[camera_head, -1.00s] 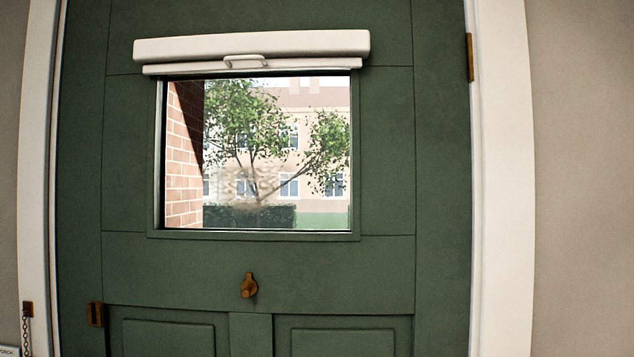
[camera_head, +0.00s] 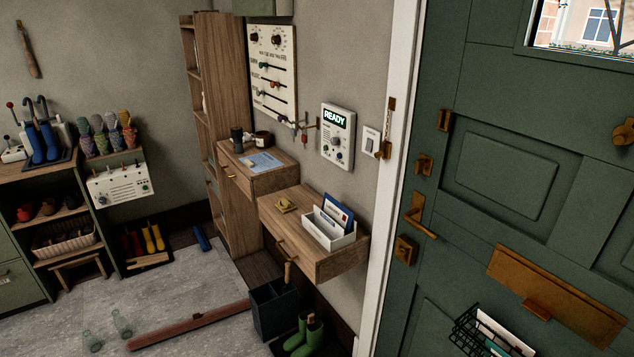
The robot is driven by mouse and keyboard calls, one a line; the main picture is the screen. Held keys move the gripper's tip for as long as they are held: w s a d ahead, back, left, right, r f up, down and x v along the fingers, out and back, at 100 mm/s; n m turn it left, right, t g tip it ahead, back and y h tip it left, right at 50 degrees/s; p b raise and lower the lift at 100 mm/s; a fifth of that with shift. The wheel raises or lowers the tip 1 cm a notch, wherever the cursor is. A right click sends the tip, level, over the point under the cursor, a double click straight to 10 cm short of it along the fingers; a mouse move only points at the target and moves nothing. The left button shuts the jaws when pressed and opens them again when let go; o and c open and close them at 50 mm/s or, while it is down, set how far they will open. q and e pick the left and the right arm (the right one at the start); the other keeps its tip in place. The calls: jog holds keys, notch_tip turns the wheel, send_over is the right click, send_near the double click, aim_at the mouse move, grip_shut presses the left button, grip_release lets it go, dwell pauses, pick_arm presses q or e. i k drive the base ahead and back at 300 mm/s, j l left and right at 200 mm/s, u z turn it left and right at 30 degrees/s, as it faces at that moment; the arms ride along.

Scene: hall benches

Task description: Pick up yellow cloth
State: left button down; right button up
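No other clear yellow cloth shows. Neither of my grippers is in view.
The green door (camera_head: 510,170) fills the right side. A white letter box (camera_head: 328,232) stands on the drawer unit. A dark bin (camera_head: 274,310) and green boots (camera_head: 304,335) stand below. A reddish bar (camera_head: 190,326) and clear bottles (camera_head: 121,322) lie on the floor. Shoe shelves (camera_head: 50,220) stand left.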

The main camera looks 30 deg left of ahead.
aim_at(284, 205)
jog(key=i+j, duration=0.2)
jog(key=j, duration=0.15)
jog(key=i+j+z, duration=0.1)
jog(key=j, duration=0.3)
jog(key=i+j, duration=0.45)
jog(key=j, duration=0.3)
jog(key=i+j+z, duration=0.1)
jog(key=j, duration=0.25)
jog(key=i, duration=0.1)
